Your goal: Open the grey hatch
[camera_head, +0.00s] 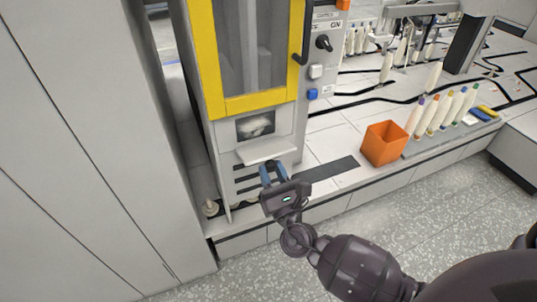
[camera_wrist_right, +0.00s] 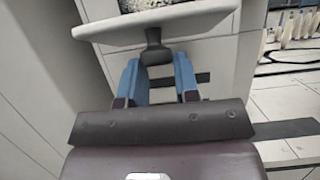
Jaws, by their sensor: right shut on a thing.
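The grey hatch (camera_head: 266,150) is a light panel low on the front of the machine. It sticks out from the front, below a dark opening (camera_head: 255,126) with something whitish inside. In the right wrist view the hatch (camera_wrist_right: 155,24) crosses the top of the picture, with a dark handle (camera_wrist_right: 156,50) hanging from its underside. My right gripper (camera_head: 270,172) has blue fingers and is just below the hatch. My left gripper is out of view.
The machine has a yellow-framed door (camera_head: 254,104) above the hatch. An orange bin (camera_head: 384,143) stands to the right, beside a tray of several bobbins (camera_head: 440,112). A tall grey cabinet (camera_head: 90,150) is close on the left. The speckled floor (camera_head: 450,190) is open at right.

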